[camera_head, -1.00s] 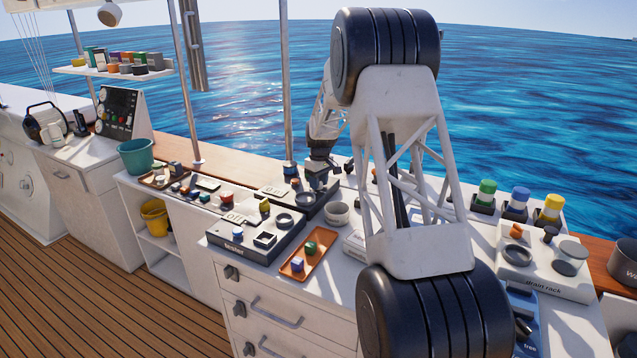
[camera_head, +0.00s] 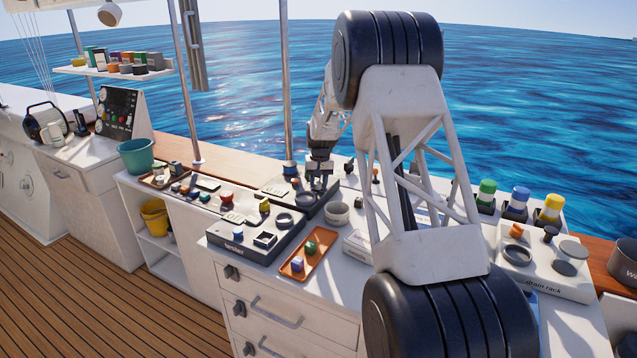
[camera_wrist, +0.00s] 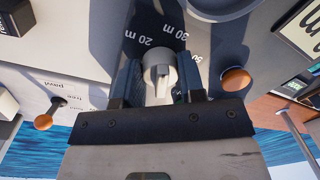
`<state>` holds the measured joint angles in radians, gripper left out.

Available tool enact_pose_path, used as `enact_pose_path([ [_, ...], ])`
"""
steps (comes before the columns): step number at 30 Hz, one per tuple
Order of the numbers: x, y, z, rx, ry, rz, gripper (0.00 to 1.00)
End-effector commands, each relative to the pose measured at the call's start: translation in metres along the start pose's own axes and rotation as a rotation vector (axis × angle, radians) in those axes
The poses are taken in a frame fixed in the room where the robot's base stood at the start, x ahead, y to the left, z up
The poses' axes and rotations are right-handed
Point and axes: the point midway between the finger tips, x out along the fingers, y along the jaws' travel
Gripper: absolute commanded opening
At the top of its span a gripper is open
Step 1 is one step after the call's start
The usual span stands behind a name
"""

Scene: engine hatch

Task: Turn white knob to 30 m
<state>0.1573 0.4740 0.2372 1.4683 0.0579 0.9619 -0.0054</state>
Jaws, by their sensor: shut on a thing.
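The white knob (camera_wrist: 160,76) is between the two dark fingers of my gripper (camera_wrist: 161,84) in the wrist view. The fingers are shut on its sides. A raised ridge on the knob runs toward the dial, where the marks "20 m" (camera_wrist: 146,38) and "30 m" (camera_wrist: 175,32) are printed in white on a dark plate. The ridge seems to point between these two marks, but I cannot tell exactly. In the head view my gripper (camera_head: 318,182) is down at the dark panel at the back of the counter, and it hides the knob there.
A round orange-brown knob (camera_wrist: 235,80) stands close beside my gripper, and a lever with an orange ball (camera_wrist: 43,122) is on the other side. In the head view a grey bowl (camera_head: 337,213) and an orange tray (camera_head: 309,253) are nearby.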

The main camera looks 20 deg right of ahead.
Motion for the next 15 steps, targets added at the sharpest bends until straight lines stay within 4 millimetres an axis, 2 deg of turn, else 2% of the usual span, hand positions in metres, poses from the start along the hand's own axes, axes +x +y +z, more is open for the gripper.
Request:
enact_pose_path([
  [6, -0.0016, -0.0004, -0.0002, 0.174, 0.010, 0.000, 0.13],
  [15, -0.0012, -0.0006, -0.0001, 0.311, 0.016, -0.001, 0.13],
])
